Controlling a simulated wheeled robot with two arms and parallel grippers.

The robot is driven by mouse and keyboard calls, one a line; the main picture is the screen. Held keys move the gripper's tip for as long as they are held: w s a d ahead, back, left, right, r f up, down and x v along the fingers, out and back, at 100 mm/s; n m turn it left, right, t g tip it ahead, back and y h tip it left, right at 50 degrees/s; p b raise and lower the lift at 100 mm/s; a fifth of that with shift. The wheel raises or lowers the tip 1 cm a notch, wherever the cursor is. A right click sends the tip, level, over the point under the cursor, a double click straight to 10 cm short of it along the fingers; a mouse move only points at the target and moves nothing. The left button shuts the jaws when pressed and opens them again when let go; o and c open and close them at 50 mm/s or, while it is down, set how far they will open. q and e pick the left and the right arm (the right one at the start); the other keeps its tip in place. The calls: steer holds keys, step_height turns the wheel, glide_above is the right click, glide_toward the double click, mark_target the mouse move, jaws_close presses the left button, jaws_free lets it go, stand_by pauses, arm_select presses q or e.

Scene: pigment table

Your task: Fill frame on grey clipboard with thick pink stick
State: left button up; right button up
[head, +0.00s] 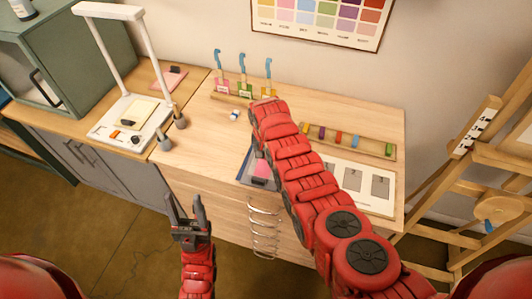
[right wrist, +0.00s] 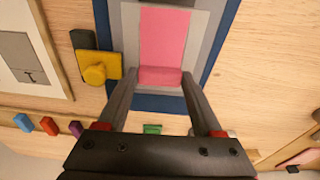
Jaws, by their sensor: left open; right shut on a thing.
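In the right wrist view my right gripper (right wrist: 160,82) is shut on a thick pink stick (right wrist: 160,76), lying crosswise between its fingertips. The stick is at the near end of a pink band (right wrist: 166,36) inside a pale frame on a grey sheet (right wrist: 210,32) with a dark blue border. My left gripper (head: 187,212) is open and empty, in front of the table.
A rack (head: 340,140) of coloured sticks lies at the table's back right. A white sheet with grey squares (head: 367,188) lies right of the board. A small rack (head: 245,94) with blue-hooked tools stands at the back.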

steer(key=shift+f+b, duration=0.65)
steer(key=shift+f, duration=0.1)
steer(key=shift+w+f+b, duration=0.2)
steer(key=shift+w+b, duration=0.15)
steer(key=shift+b, duration=0.65)
steer(key=b, duration=0.1)
steer(key=w+b, duration=0.1)
steer(key=b, duration=0.1)
steer(key=shift+w+d+r, duration=0.1)
steer(key=shift+w+d, duration=0.1)
steer(key=shift+d, duration=0.05)
steer(key=shift+w+d+r+b, duration=0.15)
steer(key=shift+w+b, duration=0.15)
steer(key=shift+b, duration=0.8)
